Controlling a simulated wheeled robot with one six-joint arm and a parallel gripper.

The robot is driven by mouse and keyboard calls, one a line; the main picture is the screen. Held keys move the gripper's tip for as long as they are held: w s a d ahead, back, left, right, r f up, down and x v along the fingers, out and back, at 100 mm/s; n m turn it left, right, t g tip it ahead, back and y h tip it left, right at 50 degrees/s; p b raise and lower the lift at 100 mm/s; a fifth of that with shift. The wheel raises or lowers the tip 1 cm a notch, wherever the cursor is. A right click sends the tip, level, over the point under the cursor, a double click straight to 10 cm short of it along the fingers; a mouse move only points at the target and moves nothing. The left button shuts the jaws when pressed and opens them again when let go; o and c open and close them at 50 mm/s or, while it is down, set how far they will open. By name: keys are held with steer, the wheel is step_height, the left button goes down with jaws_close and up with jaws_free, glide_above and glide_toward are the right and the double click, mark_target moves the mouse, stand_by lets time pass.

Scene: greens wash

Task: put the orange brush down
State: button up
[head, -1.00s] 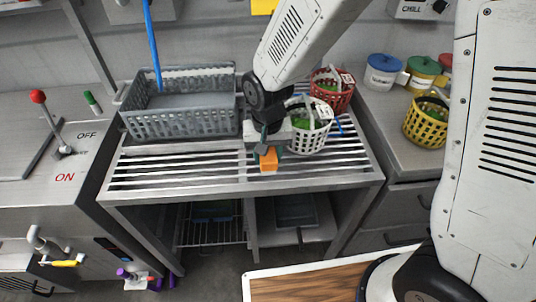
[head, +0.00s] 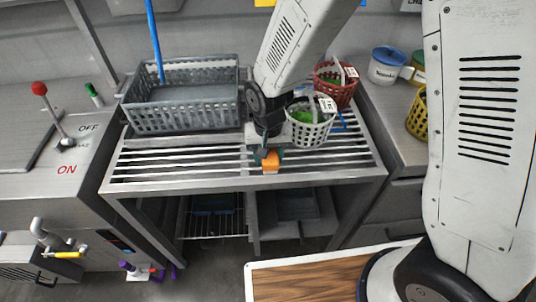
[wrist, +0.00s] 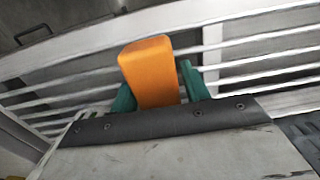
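The orange brush (head: 271,161) shows as an orange block at the end of my gripper (head: 262,156), over the front part of the slatted metal rack (head: 190,183). In the wrist view the orange brush (wrist: 150,75) sits between the two teal fingers of my gripper (wrist: 160,92), which appear closed on its sides. The white rack slats show behind it. Its lower end is hidden, and I cannot tell whether it touches the slats.
A grey crate (head: 185,118) stands on the rack's left. A white basket (head: 309,134) and a red basket (head: 345,95), with green contents, stand to the right of my gripper. A blue-lidded tub (head: 388,68) is on the right counter. The front left slats are clear.

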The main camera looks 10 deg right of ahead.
steer(key=shift+s+d+f, duration=0.25)
steer(key=shift+d, duration=0.1)
steer(key=shift+r, duration=0.1)
steer(key=shift+w+r, duration=0.15)
steer(key=shift+r, duration=0.25)
steer(key=r, duration=1.1)
steer(key=shift+w+a, duration=0.1)
steer(key=shift+a, duration=0.1)
steer(key=s+d+r, duration=0.7)
steer(key=d+r, duration=0.4)
steer(key=d, duration=0.1)
steer(key=s+d+r+t, duration=0.1)
steer(key=s+d+r, duration=0.3)
steer(key=s+d, duration=0.4)
steer(key=s, duration=0.4)
steer(key=shift+s+d+r, duration=0.2)
steer(key=shift+d, duration=0.15)
steer(key=shift+o, duration=0.5)
